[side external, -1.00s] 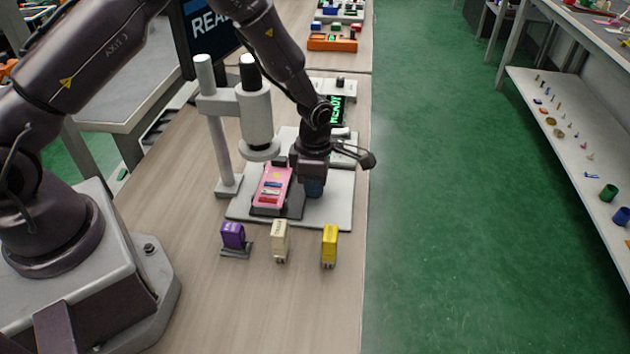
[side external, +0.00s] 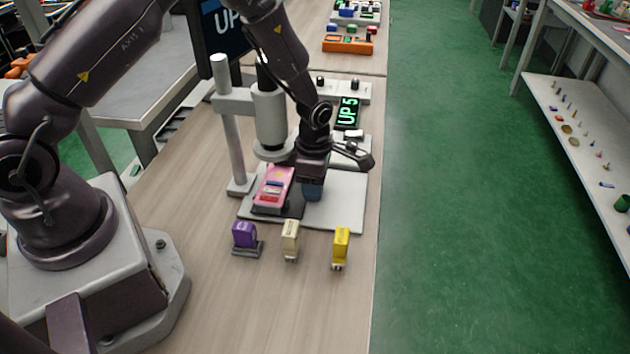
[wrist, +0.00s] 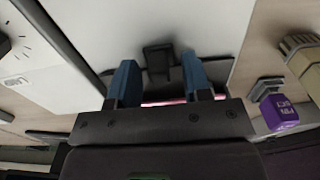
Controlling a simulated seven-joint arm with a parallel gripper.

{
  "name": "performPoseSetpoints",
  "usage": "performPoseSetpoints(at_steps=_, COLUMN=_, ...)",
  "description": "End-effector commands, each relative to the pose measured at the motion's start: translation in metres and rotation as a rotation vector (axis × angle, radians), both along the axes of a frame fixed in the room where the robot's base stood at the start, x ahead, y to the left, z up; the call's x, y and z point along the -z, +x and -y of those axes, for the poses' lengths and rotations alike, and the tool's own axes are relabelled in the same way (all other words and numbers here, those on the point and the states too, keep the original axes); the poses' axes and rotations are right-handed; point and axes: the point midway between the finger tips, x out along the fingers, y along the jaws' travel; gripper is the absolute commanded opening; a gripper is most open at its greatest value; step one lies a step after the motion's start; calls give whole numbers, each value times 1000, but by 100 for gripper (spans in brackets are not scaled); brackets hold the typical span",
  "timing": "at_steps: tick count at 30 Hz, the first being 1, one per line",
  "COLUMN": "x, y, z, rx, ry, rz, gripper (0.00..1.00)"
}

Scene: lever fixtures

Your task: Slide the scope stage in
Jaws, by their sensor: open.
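The scope (side external: 270,122) is a pale barrel on an arm from a grey post, standing on a light base plate (side external: 345,200). Its dark stage (side external: 293,208) carries a pink board (side external: 272,188) with coloured parts, just below and in front of the barrel. My gripper (side external: 313,190) points down over the plate at the stage's right side. In the wrist view my gripper (wrist: 160,75) has two blue fingers apart, with a dark tab (wrist: 158,58) between them. A pink strip of the board shows behind the fingers. I cannot tell whether a finger touches the tab or stage.
Purple (side external: 244,236), cream (side external: 290,239) and yellow (side external: 341,246) blocks stand in front of the plate. An orange box (side external: 347,44) is farther back. The front of the bench is clear.

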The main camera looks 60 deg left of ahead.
Motion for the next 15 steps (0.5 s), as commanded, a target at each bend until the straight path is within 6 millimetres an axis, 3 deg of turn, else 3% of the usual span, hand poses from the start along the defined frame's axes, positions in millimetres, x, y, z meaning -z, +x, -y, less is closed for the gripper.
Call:
performPoseSetpoints(at_steps=7, x=-20, y=1, z=0, rx=0, ry=1, rz=5, gripper=45)
performPoseSetpoints(at_steps=15, x=-80, y=1, z=1, rx=0, ry=-1, rz=6, gripper=45)
